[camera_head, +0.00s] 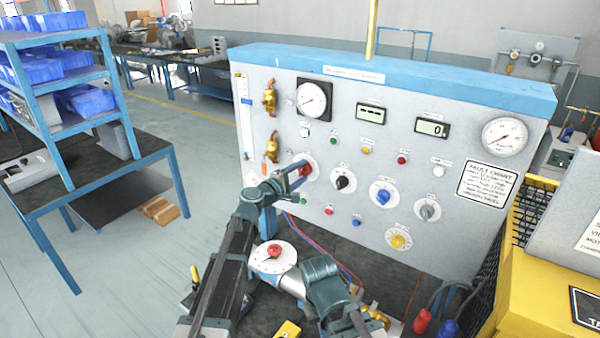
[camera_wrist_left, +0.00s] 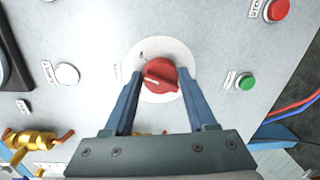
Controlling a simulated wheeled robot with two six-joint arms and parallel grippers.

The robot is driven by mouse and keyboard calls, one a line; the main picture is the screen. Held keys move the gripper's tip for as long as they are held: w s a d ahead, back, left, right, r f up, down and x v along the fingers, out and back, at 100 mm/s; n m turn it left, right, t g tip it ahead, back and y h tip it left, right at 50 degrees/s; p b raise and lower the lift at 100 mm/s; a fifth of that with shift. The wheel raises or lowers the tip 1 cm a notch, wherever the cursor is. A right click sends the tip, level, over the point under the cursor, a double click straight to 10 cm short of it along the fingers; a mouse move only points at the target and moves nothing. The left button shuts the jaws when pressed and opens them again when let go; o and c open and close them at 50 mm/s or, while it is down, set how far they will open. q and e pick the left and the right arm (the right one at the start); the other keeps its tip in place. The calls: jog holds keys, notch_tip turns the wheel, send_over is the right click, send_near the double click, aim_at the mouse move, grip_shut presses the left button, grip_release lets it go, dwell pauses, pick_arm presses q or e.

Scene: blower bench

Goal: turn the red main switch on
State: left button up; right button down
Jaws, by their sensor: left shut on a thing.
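The red main switch (camera_head: 305,170) is a red rotary knob on a round white plate on the grey panel. In the left wrist view the red knob (camera_wrist_left: 160,76) sits between the two blue fingers of my left gripper (camera_wrist_left: 160,82), which is shut on it. The knob's pale pointer line lies roughly level in that view, and a small mark shows on the plate above left. In the head view my left gripper (camera_head: 297,172) reaches the knob from the lower left and partly covers it. My right gripper is not clearly visible.
Near the switch are a black knob (camera_head: 343,181), a blue knob (camera_head: 383,196), a yellow knob (camera_head: 398,241) and a green button (camera_wrist_left: 246,82). Brass valves (camera_head: 270,98) line the panel's left side.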

pick_arm(q)
jog(key=shift+s+d+f+m, duration=0.1)
jog(key=shift+m, duration=1.9)
jog(key=o, duration=1.4)
jog(key=p+v, duration=0.1)
jog(key=v, duration=1.2)
jog(key=shift+s, duration=0.45)
